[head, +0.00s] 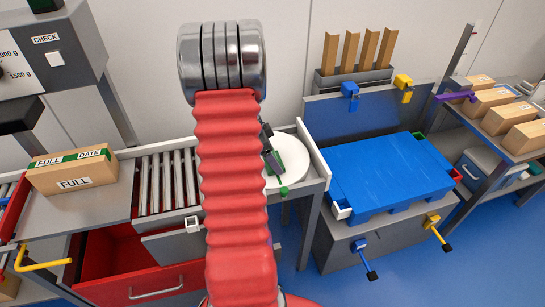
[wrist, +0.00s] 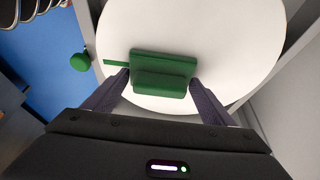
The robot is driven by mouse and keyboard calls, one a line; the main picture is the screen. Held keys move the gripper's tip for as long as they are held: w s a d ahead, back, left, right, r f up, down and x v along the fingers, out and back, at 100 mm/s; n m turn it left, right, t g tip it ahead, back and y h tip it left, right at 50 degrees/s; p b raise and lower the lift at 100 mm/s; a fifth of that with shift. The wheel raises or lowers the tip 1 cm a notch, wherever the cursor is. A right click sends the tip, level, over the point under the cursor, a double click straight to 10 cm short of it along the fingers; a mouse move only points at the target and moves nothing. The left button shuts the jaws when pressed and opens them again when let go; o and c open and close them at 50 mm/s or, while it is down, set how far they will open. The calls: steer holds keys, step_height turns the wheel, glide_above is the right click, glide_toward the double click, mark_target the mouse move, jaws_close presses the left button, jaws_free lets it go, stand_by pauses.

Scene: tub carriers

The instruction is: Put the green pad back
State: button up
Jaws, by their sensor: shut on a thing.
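The green pad (wrist: 163,72) is a dark green block with a raised step and a thin green strip sticking out to its left. My gripper (wrist: 160,79) is shut on it, with one dark finger at each side. The pad is over the white round disc (wrist: 225,40); whether it touches the disc I cannot tell. In the head view the white disc (head: 291,160) shows right of my red arm, which hides most of my gripper and part of the pad (head: 271,163).
A green knob (wrist: 80,62) sits at the disc frame's edge. A roller track (head: 166,182) with a cardboard box (head: 72,170) lies left. Right stands a blue slab (head: 385,170) on a grey cabinet with coloured levers. A shelf with boxes (head: 490,103) is far right.

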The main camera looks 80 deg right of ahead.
steer(key=o, duration=0.9)
steer(key=v, duration=1.2)
stand_by(0.4)
